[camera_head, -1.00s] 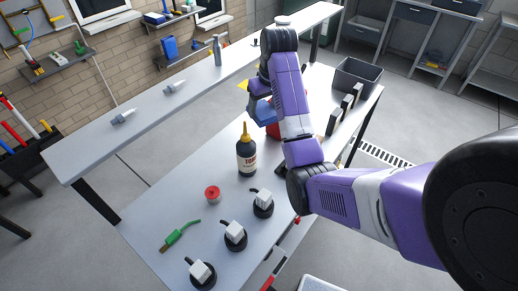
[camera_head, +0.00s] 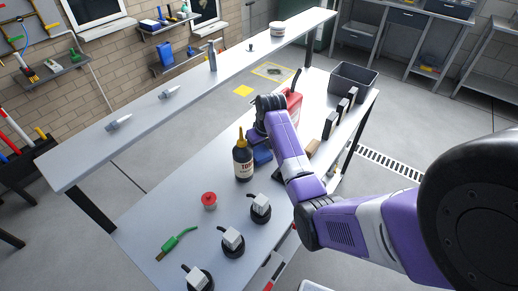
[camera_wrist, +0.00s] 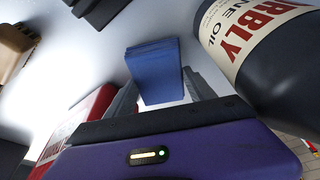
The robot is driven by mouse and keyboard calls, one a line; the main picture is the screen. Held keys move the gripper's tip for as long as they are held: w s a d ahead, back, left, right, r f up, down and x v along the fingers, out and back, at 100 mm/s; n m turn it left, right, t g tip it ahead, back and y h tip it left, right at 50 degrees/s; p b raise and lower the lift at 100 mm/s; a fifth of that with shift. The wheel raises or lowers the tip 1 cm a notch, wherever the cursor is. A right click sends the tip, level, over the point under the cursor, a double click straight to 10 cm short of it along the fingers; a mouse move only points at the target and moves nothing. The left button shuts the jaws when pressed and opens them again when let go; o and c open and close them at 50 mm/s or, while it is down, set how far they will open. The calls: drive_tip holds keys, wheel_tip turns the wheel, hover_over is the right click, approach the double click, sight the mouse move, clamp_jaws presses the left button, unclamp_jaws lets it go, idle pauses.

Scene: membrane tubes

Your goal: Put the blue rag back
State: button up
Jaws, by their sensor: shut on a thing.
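The blue rag (camera_head: 262,156) is a folded blue block just under my gripper (camera_head: 258,142), close to the right of the dark oil bottle. In the wrist view the rag (camera_wrist: 154,68) sits between the two grey fingers of my gripper (camera_wrist: 160,88), which is shut on it. The white bench top shows beyond it; I cannot tell whether the rag touches the bench. My arm partly hides the rag in the head view.
The oil bottle (camera_head: 243,158) with a yellow cap stands close left of my gripper. A red can (camera_head: 293,104) stands behind. Black upright blocks (camera_head: 331,124) and a grey bin (camera_head: 353,82) are farther right.

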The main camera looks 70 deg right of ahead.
drive_tip(key=shift+f, duration=0.25)
drive_tip(key=shift+f, duration=0.1)
drive_tip(key=o, duration=0.9)
drive_tip(key=v, duration=1.2)
drive_tip(key=shift+b, duration=0.3)
